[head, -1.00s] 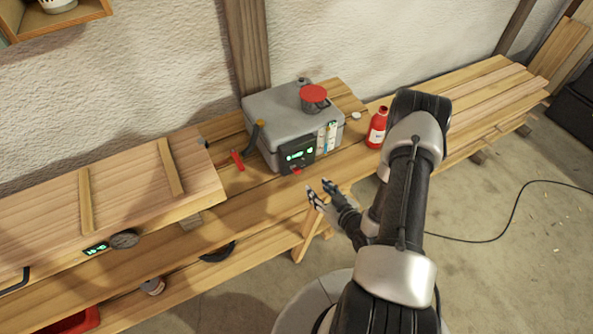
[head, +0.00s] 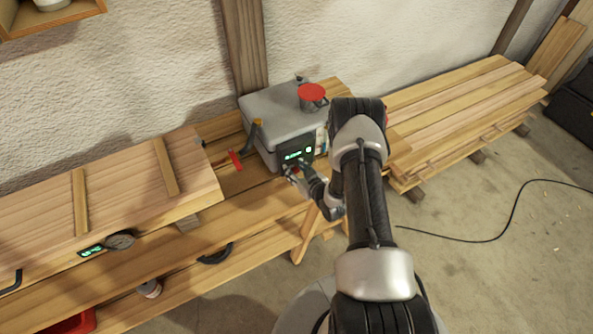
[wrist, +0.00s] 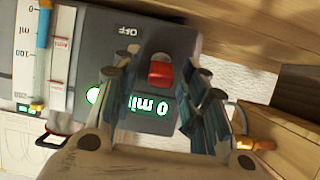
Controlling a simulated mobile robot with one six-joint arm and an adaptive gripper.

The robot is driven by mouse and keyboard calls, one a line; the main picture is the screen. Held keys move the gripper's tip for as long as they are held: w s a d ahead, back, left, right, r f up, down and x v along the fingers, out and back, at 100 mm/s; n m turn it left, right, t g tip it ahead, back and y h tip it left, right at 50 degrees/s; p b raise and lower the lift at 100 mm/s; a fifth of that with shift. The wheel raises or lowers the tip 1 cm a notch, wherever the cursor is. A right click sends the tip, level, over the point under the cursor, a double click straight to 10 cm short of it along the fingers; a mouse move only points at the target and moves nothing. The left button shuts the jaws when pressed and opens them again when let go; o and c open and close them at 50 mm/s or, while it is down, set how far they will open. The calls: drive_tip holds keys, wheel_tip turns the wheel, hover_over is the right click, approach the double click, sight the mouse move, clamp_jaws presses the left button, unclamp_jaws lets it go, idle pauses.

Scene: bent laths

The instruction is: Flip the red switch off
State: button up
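The red switch (wrist: 161,71) sits on the dark control panel (wrist: 95,40) of a grey box (head: 285,108), near the printed word OFF, in the wrist view. The panel also has a green lit display (head: 298,154). My gripper (wrist: 160,80) is open, its two fingers apart on either side of the red switch in the wrist view. I cannot tell whether the fingers touch the panel. In the head view my gripper (head: 291,173) is at the panel's lower front edge and covers most of the switch.
Wooden planks (head: 470,108) extend right. A black cable (head: 510,215) lies on the floor.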

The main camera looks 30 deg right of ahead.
clamp_jaws()
idle(0.5)
drive_tip(key=shift+f, duration=0.1)
